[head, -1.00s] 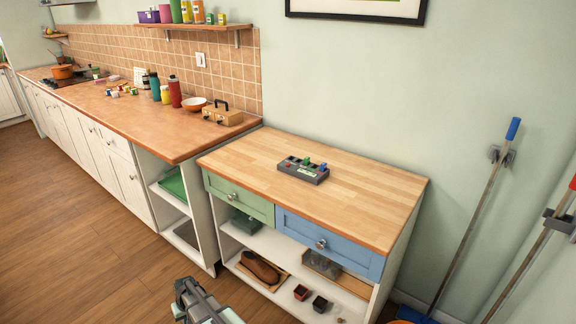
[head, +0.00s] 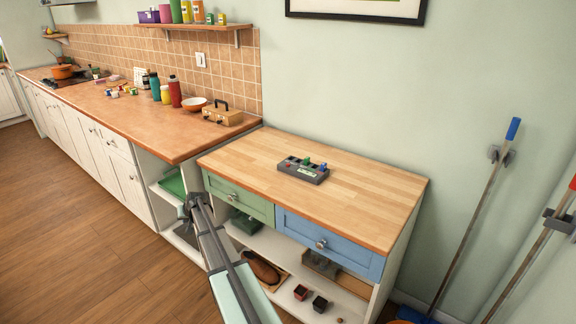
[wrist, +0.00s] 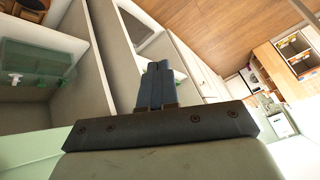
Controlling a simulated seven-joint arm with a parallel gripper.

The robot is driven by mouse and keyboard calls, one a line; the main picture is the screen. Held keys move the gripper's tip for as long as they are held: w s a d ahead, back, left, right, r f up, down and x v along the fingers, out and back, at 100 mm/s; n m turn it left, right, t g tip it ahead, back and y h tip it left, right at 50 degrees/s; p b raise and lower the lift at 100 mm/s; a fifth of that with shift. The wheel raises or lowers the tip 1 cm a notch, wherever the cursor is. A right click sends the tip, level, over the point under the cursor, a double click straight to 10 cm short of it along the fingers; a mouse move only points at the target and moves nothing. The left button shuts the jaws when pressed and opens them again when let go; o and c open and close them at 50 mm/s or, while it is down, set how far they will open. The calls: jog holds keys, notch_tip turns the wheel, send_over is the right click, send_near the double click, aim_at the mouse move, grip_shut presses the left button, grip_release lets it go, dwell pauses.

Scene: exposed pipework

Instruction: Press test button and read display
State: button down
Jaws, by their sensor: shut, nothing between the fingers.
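A dark grey device (head: 303,170) lies on the light wooden top of the low cabinet. It carries small coloured parts, among them a green one (head: 307,160) and a blue one (head: 322,167), and a small light panel that may be the display; it is too small to read. I cannot tell which part is the test button. My gripper (head: 192,199) is in front of the cabinet's left end, below the worktop and well left of the device. In the wrist view my gripper (wrist: 157,84) shows its fingers together, empty. The device is not in the wrist view.
The cabinet has a green drawer (head: 238,199) and a blue drawer (head: 329,243) above open shelves. The wooden worktop (head: 370,200) is clear around the device. The longer counter at left holds bottles and a tan case (head: 222,116). A broom leans at right.

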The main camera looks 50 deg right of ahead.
jog(key=w+d+r+t+h, duration=0.1)
jog(key=d+r, duration=0.6)
jog(key=r, duration=0.1)
jog(key=w+d+r+m+t, duration=0.1)
jog(key=d+r, duration=0.6)
jog(key=r, duration=0.1)
jog(key=w+d+r+m+t+h, duration=0.1)
jog(key=w+d+r, duration=0.1)
jog(key=d+r, duration=0.6)
jog(key=shift+r+h, duration=0.15)
jog(key=shift+h, duration=0.15)
jog(key=s+d+r+y, duration=0.1)
jog(key=s+d+r, duration=0.1)
jog(key=s+d, duration=0.35)
jog(key=s+d+r+y, duration=0.1)
jog(key=s+d+r, duration=0.15)
jog(key=s, duration=0.55)
notch_tip(320, 180, up, 4)
jog(key=g+y, duration=0.1)
jog(key=y, duration=0.1)
send_over(288, 165)
jog(key=shift+s+d+f, duration=0.1)
jog(key=shift+s+d, duration=0.2)
jog(key=shift+d, duration=0.1)
jog(key=shift+f, duration=4.35)
jog(key=shift+f, duration=0.25)
jog(key=shift+f, duration=0.25)
